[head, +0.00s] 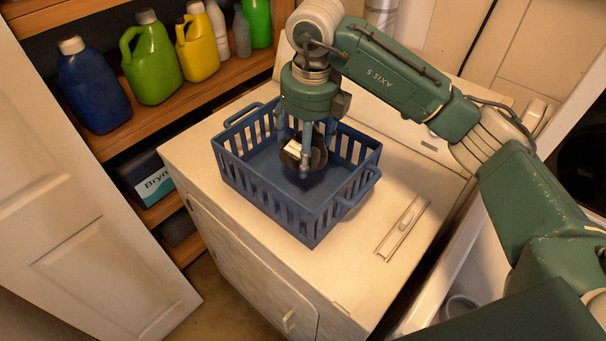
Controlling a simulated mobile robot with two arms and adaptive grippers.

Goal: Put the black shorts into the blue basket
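The blue basket (275,205) stands upright on the white appliance top, with slatted sides and a handle at each end. My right gripper (305,165), on the green arm from the right, points down over the basket, with its fingertips at or inside the opening. A small dark, rounded shape with a pale patch (291,149) shows among the fingers. I cannot tell whether it is part of the black shorts or of the gripper. The fingers look spread, but their grip is unclear. No black shorts can be clearly made out. My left gripper is not in view.
A wooden shelf (190,95) at upper left holds a blue jug (93,90), a green jug (151,62), a yellow jug (198,48) and other bottles. A white door (75,220) stands at left. The appliance top (355,265) is clear in front of the basket.

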